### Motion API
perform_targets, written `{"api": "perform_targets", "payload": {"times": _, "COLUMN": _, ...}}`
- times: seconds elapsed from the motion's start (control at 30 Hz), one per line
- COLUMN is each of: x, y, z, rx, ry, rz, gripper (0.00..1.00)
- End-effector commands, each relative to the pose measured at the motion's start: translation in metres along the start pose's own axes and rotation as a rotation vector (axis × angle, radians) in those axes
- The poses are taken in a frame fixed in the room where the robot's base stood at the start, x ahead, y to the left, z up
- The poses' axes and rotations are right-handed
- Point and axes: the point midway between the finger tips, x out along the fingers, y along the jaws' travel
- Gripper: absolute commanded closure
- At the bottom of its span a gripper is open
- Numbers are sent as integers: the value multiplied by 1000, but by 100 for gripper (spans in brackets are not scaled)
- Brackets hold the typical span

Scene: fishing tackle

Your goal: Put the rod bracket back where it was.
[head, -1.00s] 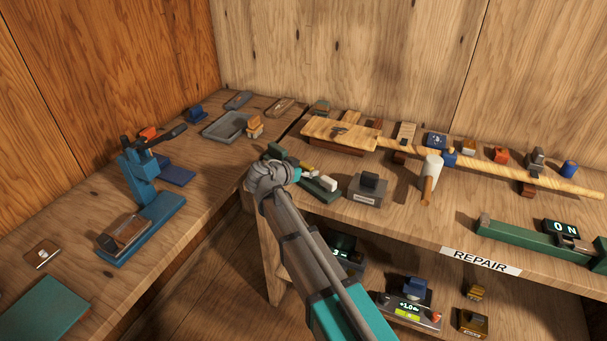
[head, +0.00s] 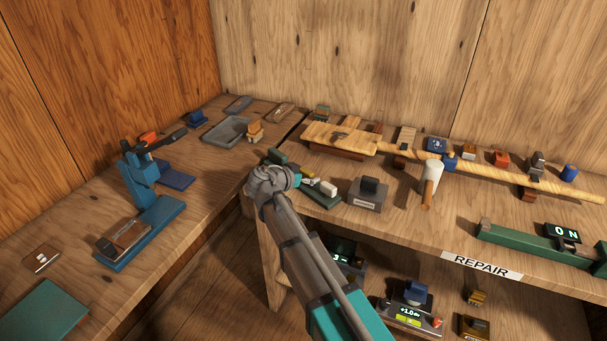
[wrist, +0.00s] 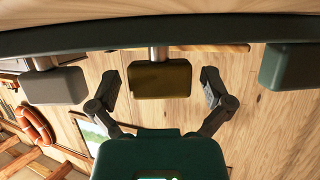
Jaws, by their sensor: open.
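My gripper (wrist: 160,82) is open in the wrist view. Its two fingers stand to the left and right of an olive-brown block (wrist: 160,79) on a short metal post, with a gap visible on each side. A pale grey block (wrist: 55,86) is to the left and a dark green block (wrist: 288,66) to the right, along a dark bar (wrist: 220,30). In the head view my wrist hides part of this low green stand (head: 320,194), with yellow and white pieces showing. I cannot tell for certain which piece is the rod bracket.
A wooden rod (head: 480,176) lies along the back bench on small wooden supports. A grey box (head: 368,194) and a white-headed mallet (head: 430,178) stand right of the stand. A blue press (head: 145,190) is on the left bench. A lower shelf holds devices (head: 410,314).

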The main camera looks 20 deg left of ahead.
Motion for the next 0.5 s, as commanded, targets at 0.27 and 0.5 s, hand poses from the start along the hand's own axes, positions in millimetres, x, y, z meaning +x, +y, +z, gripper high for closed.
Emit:
{"api": "perform_targets", "payload": {"times": 0.27, "x": -6, "y": 0, "z": -2, "rx": 0, "ry": 0, "rz": -1, "gripper": 0}}
{"api": "perform_targets", "payload": {"times": 0.5, "x": -33, "y": 0, "z": -4, "rx": -2, "ry": 0, "rz": -2, "gripper": 0}}
